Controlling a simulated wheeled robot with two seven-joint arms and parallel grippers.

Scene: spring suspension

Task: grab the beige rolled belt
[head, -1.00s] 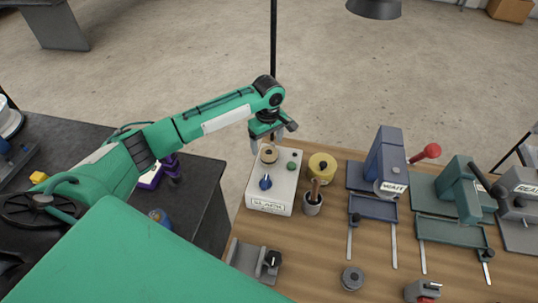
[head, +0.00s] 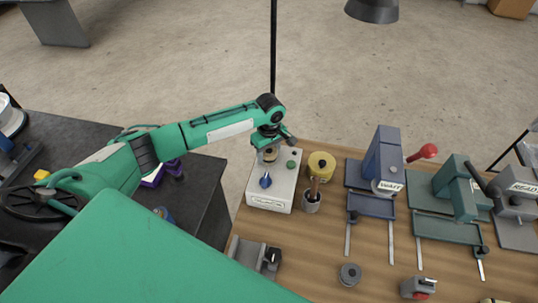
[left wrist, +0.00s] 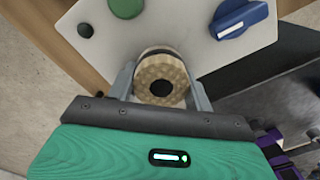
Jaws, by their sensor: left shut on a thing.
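The beige rolled belt (left wrist: 160,80) is a round coil with a dark hole in its middle, seen in the left wrist view. It also shows in the head view (head: 270,155), partly hidden under my gripper, at the top left of the white control box (head: 270,203). My left gripper (left wrist: 161,88) points down over the box. Its two grey fingers stand on either side of the belt and are shut on it. The belt looks to be at the box's top; I cannot tell whether it touches it. My right gripper is not in view.
The box carries a blue knob (head: 265,180) and a green button (head: 291,164). To its right are a yellow roll (head: 321,165) and a grey cup (head: 311,203) with a brown handle. Blue (head: 384,160) and green (head: 462,190) machines stand farther right.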

